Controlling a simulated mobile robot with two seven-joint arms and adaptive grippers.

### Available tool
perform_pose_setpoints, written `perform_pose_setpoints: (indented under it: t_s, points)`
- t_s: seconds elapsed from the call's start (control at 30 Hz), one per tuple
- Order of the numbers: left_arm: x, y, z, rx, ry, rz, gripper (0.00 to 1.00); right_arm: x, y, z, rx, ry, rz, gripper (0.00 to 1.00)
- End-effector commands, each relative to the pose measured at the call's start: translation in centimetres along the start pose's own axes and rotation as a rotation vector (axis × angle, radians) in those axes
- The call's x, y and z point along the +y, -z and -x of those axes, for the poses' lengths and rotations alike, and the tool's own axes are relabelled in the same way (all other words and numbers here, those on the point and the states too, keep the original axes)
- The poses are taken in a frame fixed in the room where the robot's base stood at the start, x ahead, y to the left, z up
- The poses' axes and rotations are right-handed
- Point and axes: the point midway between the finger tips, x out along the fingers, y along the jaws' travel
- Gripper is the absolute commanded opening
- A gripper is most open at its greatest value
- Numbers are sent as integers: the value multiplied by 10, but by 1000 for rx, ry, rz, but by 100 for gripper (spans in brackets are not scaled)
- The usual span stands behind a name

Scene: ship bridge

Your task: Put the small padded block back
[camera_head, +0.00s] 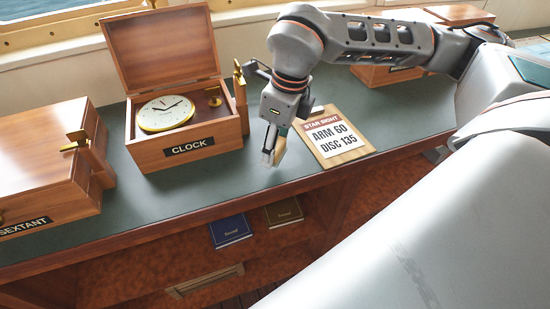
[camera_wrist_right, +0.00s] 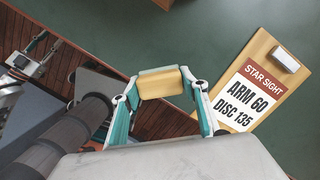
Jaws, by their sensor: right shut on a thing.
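The small padded block (camera_wrist_right: 162,84) is tan with a darker upper face in the right wrist view. My right gripper (camera_wrist_right: 162,92) is shut on it, one finger on each side. In the head view the right gripper (camera_head: 271,157) points down near the counter's front edge, right of the clock box, and the block (camera_head: 280,151) shows partly beside its fingers. The clock box (camera_head: 186,148) stands open, lid up, with a white-faced clock (camera_head: 166,113) and a small brass piece (camera_head: 213,97) inside.
A clipboard (camera_head: 333,157) reading "STAR SIGHT ARM 60 DISC 135" lies right of the gripper. A closed sextant box (camera_head: 45,165) stands at the left. Brass latch pieces (camera_head: 240,95) rise at the clock box's right side. Two books (camera_head: 230,230) lie on the shelf below.

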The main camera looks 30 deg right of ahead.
Motion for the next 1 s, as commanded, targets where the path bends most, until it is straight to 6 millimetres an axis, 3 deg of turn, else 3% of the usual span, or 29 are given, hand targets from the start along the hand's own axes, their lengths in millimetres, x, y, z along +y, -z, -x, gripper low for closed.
perform_pose_setpoints:
  t_s: [0.4,0.8,0.83,0.87,1.0]
  points:
    - [0,2,0,4,1,1,33,0,7,-43,1,-1,0,17]
    - [1,-1,-1,5,0,2,33,-1,7,-48,0,0,0,17]
    - [0,0,-1,5,0,2,33,-1,7,-47,-1,0,0,52]
    - [1,0,-1,5,0,2,33,-1,7,-47,-1,0,0,59]
    - [1,0,-1,5,0,2,33,-1,7,-46,-1,0,0,61]
